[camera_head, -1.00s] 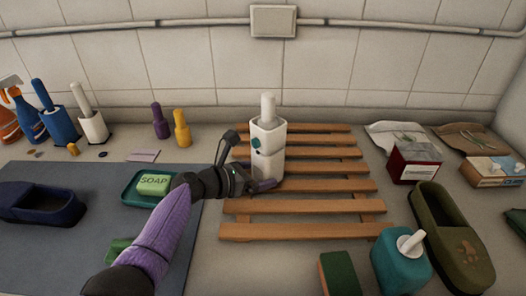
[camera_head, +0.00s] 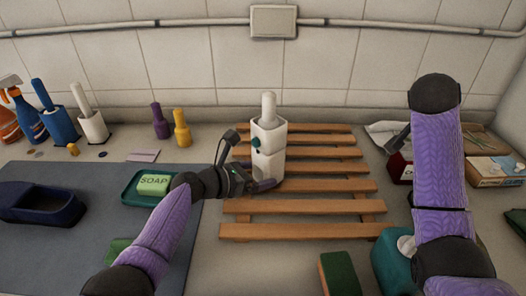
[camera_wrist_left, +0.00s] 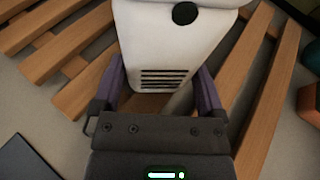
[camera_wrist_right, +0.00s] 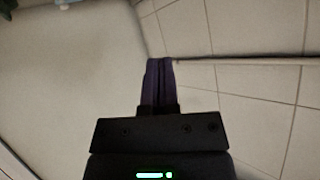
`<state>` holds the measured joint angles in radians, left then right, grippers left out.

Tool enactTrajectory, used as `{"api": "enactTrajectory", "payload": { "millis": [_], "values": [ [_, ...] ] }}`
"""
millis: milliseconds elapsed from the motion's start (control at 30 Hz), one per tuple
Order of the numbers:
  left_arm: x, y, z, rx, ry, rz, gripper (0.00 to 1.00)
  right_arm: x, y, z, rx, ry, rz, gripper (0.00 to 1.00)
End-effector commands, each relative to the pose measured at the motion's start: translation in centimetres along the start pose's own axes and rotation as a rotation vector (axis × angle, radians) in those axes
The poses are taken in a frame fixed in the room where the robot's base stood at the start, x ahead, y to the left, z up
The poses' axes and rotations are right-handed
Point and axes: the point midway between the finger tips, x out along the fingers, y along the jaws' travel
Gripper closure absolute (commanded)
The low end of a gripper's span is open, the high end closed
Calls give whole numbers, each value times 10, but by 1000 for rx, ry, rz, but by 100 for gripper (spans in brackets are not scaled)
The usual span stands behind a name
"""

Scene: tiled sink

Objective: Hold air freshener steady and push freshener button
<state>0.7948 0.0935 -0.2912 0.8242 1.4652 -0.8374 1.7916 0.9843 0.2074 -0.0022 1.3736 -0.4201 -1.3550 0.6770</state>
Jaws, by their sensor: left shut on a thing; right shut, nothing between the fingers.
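The air freshener is a white upright box (camera_head: 269,145) on the wooden slatted rack, with a white rounded piece on top and a dark green round button (camera_head: 256,142) on its left side. My left gripper (camera_head: 262,184) is shut on its lower body. My right gripper (camera_wrist_right: 160,82) is shut and empty in the right wrist view, in front of blurred tiles. In the head view my right arm is raised at the right, apart from the freshener.
The slatted rack (camera_head: 300,231) lies mid-counter. A soap dish with green soap (camera_head: 153,185) is left of it, beside a dark slipper (camera_head: 40,203). Bottles and brushes stand at the back left. A teal dispenser (camera_head: 388,262) and boxes are partly behind my right arm.

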Motion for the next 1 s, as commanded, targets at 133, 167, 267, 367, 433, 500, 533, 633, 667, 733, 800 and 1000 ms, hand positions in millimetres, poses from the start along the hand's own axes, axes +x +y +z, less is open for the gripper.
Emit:
{"api": "enactTrajectory", "payload": {
  "millis": [133,167,267,367,433,500,533,633,667,733,800,1000],
  "values": [
    [0,0,-1,-1,2,-1,42,-64,-79,28,-32,24,-118,100],
    [0,0,-1,-1,2,-1,42,-79,-93,34,-36,30,-144,100],
    [0,0,-1,-1,2,-1,42,-131,-134,54,-65,52,-233,100],
    [0,0,-1,-1,2,-1,42,-186,-168,80,-150,80,-329,100],
    [0,0,-1,-1,2,-1,42,-222,-188,106,-285,108,-395,100],
    [0,0,-1,-1,2,-1,42,-251,-202,140,-513,150,-452,100],
    [0,0,-1,-1,2,-1,42,-261,-207,156,-636,172,-472,100],
    [0,0,-1,-1,2,0,42,-277,-212,210,-1060,246,-509,100],
    [0,0,-1,-1,2,0,42,-280,-212,224,-1174,268,-515,100],
    [0,0,-1,-1,2,0,42,-283,-210,250,-1394,309,-523,100],
    [0,0,-1,-1,1,0,42,-284,-207,268,-1548,339,-526,100],
    [0,0,-1,0,1,0,42,-274,-204,278,-1684,367,-522,100]
  ]
}}
